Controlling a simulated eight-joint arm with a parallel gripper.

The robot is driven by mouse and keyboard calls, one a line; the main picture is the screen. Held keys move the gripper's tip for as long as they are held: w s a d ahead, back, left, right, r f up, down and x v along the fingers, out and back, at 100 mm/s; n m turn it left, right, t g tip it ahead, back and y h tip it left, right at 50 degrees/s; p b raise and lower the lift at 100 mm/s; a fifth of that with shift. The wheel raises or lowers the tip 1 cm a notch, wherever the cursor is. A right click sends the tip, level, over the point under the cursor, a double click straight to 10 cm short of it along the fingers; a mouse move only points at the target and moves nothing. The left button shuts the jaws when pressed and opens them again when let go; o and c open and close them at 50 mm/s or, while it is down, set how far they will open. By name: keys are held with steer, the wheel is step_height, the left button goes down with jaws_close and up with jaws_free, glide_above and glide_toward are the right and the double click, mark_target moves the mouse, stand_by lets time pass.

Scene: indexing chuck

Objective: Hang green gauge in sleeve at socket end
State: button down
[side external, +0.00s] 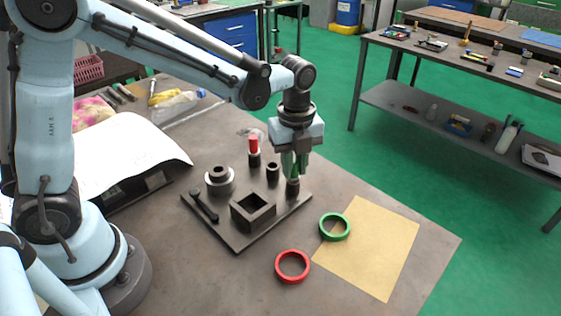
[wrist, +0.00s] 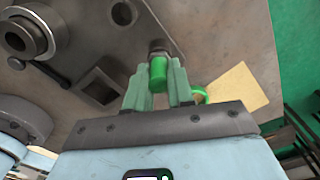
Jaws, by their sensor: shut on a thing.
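My gripper (side external: 295,168) points down over the far right corner of the dark base plate (side external: 240,238). It is shut on the green gauge (wrist: 158,73), a green cylinder that shows between the fingers in the wrist view. The dark sleeve (side external: 292,188) at that corner stands directly below the fingertips. In the wrist view, a dark round end (wrist: 158,48) lines up with the gauge's far end. I cannot tell whether the gauge is inside the sleeve or just above it. A block with a square socket (side external: 253,211) stands on the plate's front part.
A red gauge (side external: 254,145) stands in another sleeve, beside an empty-looking short sleeve (side external: 272,174). A round chuck (side external: 220,181) and a black lever (side external: 203,207) are to the left. A green ring (side external: 334,227) overlaps a tan sheet (side external: 375,250); a red ring (side external: 292,266) lies nearer.

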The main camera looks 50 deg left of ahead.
steer(key=shift+f, duration=0.3)
steer(key=c, duration=0.9)
jaws_free()
steer(key=shift+r, duration=0.1)
step_height(320, 180, up, 12)
steer(key=s+a+f+n+t, duration=0.2)
steer(key=s+a+n+t, duration=0.1)
steer(key=n, duration=0.8)
steer(key=s+a+f+n+t, duration=0.2)
steer(key=s+a+n+t, duration=0.2)
steer(key=s+n, duration=0.3)
steer(key=n, duration=0.5)
steer(key=shift+s+a, duration=0.25)
steer(key=shift+a, duration=0.1)
